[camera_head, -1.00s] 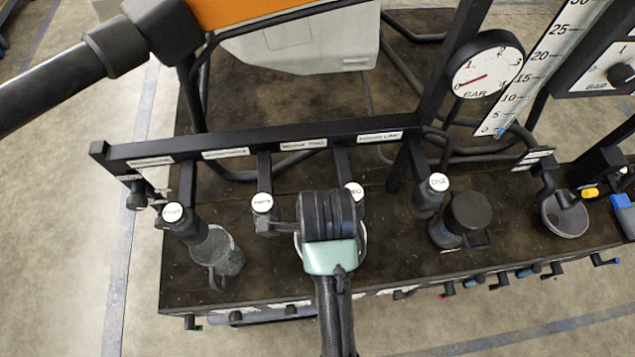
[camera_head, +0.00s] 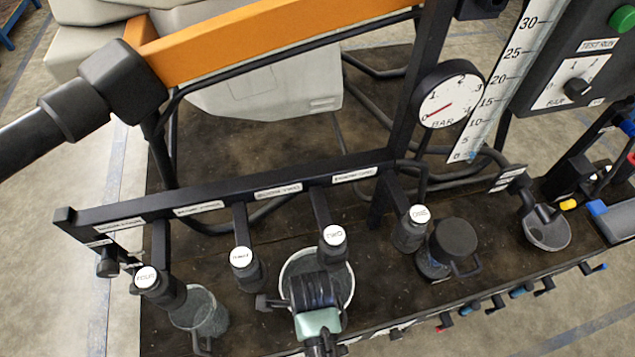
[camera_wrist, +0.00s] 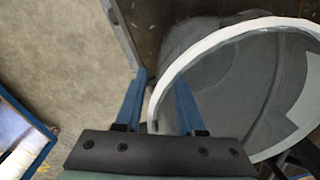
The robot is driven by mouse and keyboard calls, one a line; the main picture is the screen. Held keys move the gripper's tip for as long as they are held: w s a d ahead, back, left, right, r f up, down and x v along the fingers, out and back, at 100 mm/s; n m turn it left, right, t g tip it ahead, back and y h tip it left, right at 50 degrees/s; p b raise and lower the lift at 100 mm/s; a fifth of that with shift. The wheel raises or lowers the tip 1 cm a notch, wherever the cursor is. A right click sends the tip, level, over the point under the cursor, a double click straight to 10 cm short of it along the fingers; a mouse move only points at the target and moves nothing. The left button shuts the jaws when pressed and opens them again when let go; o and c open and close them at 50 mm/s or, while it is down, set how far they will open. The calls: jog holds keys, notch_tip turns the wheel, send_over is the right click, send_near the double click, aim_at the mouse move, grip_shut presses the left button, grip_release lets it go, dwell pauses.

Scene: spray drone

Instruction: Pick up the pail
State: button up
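The pail (camera_head: 341,281) is a round grey vessel with a white rim, standing on the dark bench under the nozzle marked TWO. My gripper covers its near side in the head view. In the wrist view the pail's white rim (camera_wrist: 215,38) fills the right half, and its inside looks empty. My gripper (camera_wrist: 160,80) is open at the pail's left edge. One blue finger is outside the wall and the other shows over the inside, with the rim between them. There are gaps beside the rim, and I cannot tell how deep the fingers reach.
A black rail with hanging nozzles (camera_head: 241,262) runs behind the pail. A clear jug (camera_head: 205,314) stands to the left and a dark lidded jug (camera_head: 452,243) to the right. A round dish (camera_head: 547,234) is farther right. A pressure gauge (camera_head: 447,95) stands behind.

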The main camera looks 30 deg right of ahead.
jog(key=shift+f, duration=0.65)
grip_shut()
dwell(0.9)
